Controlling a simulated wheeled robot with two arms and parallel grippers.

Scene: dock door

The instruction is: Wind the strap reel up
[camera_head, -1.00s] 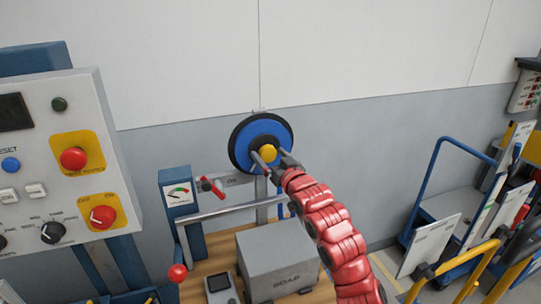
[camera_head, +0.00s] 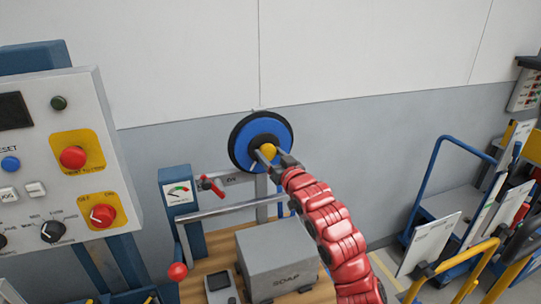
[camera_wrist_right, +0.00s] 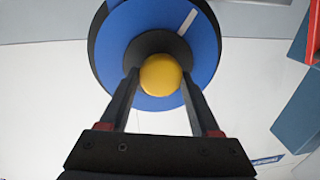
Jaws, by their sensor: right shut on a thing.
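The strap reel (camera_head: 247,133) is a blue disc with a black rim, standing on a post against the grey wall. A yellow knob (camera_head: 268,150) sits in front of its face. My right gripper (camera_head: 270,156) is shut on the yellow knob, one finger on each side. In the right wrist view the knob (camera_wrist_right: 161,75) lies between the fingertips (camera_wrist_right: 160,82), with the dark hub behind it. A short white mark (camera_wrist_right: 187,22) shows on the blue face (camera_wrist_right: 135,30). The fingers cover part of the reel. My left gripper is not in view.
A grey box marked SOAP (camera_head: 280,258) stands on the wooden bench below the reel. A gauge post (camera_head: 178,192) and a red-handled lever (camera_head: 212,186) are to the left. A control panel (camera_head: 75,110) fills the far left. Carts (camera_head: 445,180) stand at right.

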